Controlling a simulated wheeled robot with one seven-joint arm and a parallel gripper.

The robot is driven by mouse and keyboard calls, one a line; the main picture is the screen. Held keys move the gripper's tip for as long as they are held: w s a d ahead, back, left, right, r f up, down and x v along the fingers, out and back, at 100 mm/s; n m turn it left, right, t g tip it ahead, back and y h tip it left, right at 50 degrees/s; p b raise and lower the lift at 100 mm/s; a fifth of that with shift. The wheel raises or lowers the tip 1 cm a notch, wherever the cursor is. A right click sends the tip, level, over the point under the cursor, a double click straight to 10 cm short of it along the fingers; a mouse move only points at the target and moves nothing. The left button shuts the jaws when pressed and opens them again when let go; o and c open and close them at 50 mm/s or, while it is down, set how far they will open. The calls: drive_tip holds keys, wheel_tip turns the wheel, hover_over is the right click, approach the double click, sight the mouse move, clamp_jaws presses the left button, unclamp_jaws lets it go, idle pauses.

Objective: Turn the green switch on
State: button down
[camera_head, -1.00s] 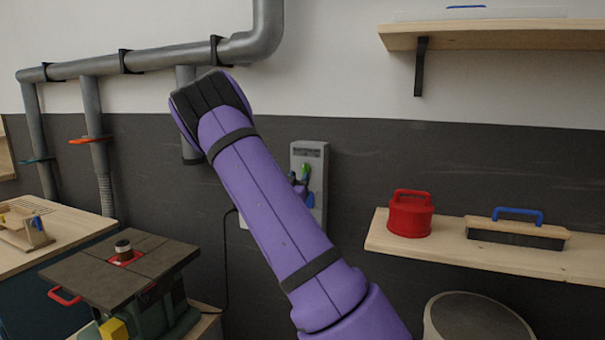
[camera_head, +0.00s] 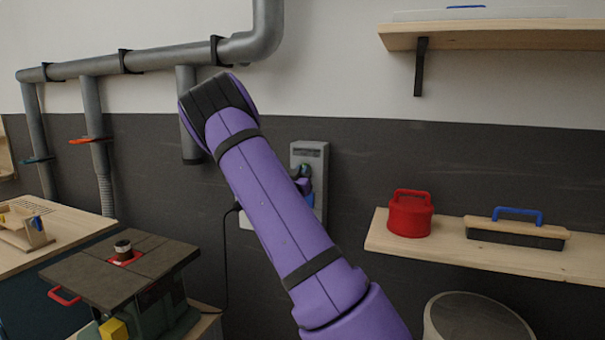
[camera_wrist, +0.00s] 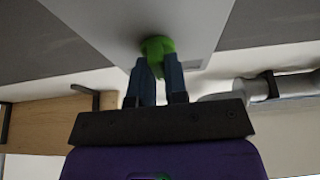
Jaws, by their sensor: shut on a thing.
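The green switch (camera_wrist: 156,47) is on the grey wall box (camera_wrist: 190,20) in the wrist view. My gripper (camera_wrist: 158,66) is at the switch, its two blue fingers close around the green knob and shut on it. In the head view the grey box (camera_head: 318,154) hangs on the dark wall panel, and my purple arm covers part of it. There my gripper (camera_head: 303,180) shows only in part beside the box, and the green knob is mostly hidden.
A wooden shelf (camera_head: 390,238) at right carries a red container (camera_head: 410,214) and a blue-handled tool (camera_head: 517,233). A machine table (camera_head: 85,273) stands at lower left. Grey pipes (camera_head: 160,57) run along the wall at upper left.

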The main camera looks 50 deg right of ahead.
drive_tip(key=shift+m, duration=0.5)
drive_tip(key=shift+w+m+g+y, duration=0.1)
drive_tip(key=shift+m+g+y, duration=0.4)
drive_tip(key=shift+m+g, duration=2)
drive_tip(key=shift+s+m+g+y, duration=0.1)
drive_tip(key=shift+m+g+y, duration=0.3)
drive_tip(key=shift+m, duration=4.15)
drive_tip(key=shift+w+m+g+y, duration=0.1)
drive_tip(key=shift+m+g+y, duration=0.85)
drive_tip(key=shift+m, duration=2.6)
drive_tip(key=shift+g+h, duration=0.35)
drive_tip(key=c, duration=1.1)
unclamp_jaws()
drive_tip(key=shift+c, duration=0.2)
drive_tip(key=shift+a+r, duration=0.1)
drive_tip(key=shift+a, duration=0.05)
drive_tip(key=a, duration=1)
drive_tip(key=shift+a, duration=0.3)
